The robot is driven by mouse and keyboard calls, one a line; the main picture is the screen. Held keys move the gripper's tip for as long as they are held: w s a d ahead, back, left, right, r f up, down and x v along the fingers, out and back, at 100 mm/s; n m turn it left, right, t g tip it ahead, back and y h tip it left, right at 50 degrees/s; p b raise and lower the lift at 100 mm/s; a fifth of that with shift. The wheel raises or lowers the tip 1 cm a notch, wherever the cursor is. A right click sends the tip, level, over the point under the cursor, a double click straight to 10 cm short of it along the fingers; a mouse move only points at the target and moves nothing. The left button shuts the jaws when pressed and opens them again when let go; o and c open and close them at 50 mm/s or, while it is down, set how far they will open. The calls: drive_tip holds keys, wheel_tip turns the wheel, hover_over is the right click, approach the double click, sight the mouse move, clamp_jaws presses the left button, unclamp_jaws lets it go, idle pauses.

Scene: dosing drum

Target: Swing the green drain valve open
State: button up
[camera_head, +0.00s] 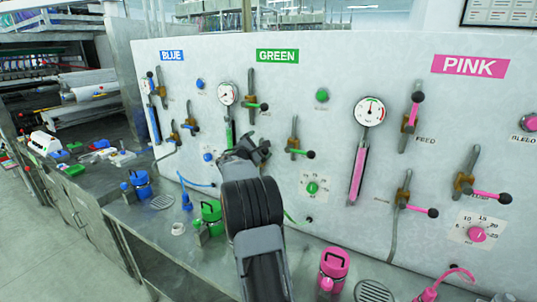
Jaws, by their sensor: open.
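The green station is on the white panel, below the green sign (277,56). One valve with a green lever (256,105) and dark knob sits at its upper part, lever pointing right. A second valve with a green lever (300,151) and dark knob sits lower right, lever also pointing right. Their labels are too small to read. My gripper (252,148) is open in front of the panel, left of this lower valve. It and my arm cover the area where another green valve could be, so the drain valve cannot be made out and contact cannot be told.
A gauge (228,94) and green sight tube stand left of my gripper. A green dial (312,187) is right of my arm. A green canister (211,213) and pink canister (333,268) stand on the steel bench (185,262). Pink levers (418,209) protrude at right.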

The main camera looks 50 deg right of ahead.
drive_tip(key=w, duration=0.1)
drive_tip(key=w+p, duration=0.1)
drive_tip(key=w+a, duration=0.1)
drive_tip(key=shift+w+r, duration=0.1)
drive_tip(key=shift+r, duration=0.15)
drive_tip(key=shift+f, duration=0.15)
idle(0.5)
drive_tip(key=shift+s+d+f+b, duration=0.2)
drive_tip(key=shift+s+f+b, duration=0.25)
drive_tip(key=shift+b, duration=0.55)
drive_tip(key=b+v, duration=0.5)
drive_tip(key=v, duration=0.4)
drive_tip(key=shift+r, duration=0.1)
